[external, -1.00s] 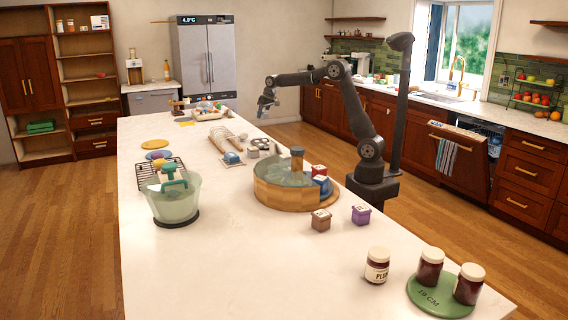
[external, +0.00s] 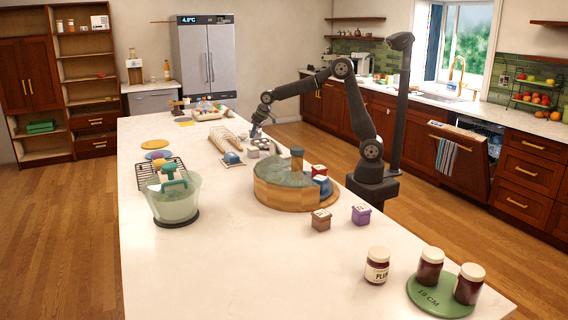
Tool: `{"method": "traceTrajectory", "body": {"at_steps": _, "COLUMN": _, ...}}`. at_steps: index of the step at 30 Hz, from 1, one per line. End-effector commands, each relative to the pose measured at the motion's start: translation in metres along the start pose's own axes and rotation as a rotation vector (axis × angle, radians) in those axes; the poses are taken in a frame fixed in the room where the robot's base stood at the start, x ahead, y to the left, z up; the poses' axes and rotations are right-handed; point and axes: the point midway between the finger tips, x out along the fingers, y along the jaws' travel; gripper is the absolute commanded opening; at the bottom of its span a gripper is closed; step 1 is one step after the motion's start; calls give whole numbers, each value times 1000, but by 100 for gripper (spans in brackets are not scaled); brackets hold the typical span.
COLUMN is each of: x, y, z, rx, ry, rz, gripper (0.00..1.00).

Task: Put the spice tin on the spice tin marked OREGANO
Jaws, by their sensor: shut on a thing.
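My gripper (external: 257,131) is low over the far half of the island, just above a small group of grey, pale-topped tins (external: 253,152). It is shut on the spice tin, which is too small and dark here to make out clearly. I cannot tell whether the held tin touches the tins below. Other small square tins stand nearer: a brown one (external: 321,220), a purple one (external: 361,215), and a red one (external: 319,171) and a blue one (external: 322,186) by the round wooden container. No OREGANO lettering is readable.
The round wooden container (external: 282,195) with a post stands mid-island. A mixing bowl (external: 176,205) and several jars (external: 377,266) stand nearer.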

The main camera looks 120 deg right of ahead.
Motion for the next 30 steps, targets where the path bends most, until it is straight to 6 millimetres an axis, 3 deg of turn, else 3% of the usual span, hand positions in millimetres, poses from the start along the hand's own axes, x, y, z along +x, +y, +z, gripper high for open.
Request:
{"method": "traceTrajectory", "body": {"at_steps": 6, "x": 14, "y": -18, "z": -3, "rx": 1, "ry": 0, "rz": -1, "gripper": 27}}
{"method": "traceTrajectory", "body": {"at_steps": 16, "x": 50, "y": -18, "z": 11, "rx": 1, "ry": -1, "rz": 0, "gripper": 27}}
{"method": "traceTrajectory", "body": {"at_steps": 27, "x": 54, "y": -18, "z": 13, "rx": 2, "ry": 0, "rz": 0, "gripper": 27}}
{"method": "traceTrajectory", "body": {"at_steps": 28, "x": 55, "y": -18, "z": 13, "rx": 2, "ry": 0, "rz": 0, "gripper": 52}}
{"method": "traceTrajectory", "body": {"at_steps": 30, "x": 54, "y": -18, "z": 13, "rx": 2, "ry": 0, "rz": 0, "gripper": 66}}
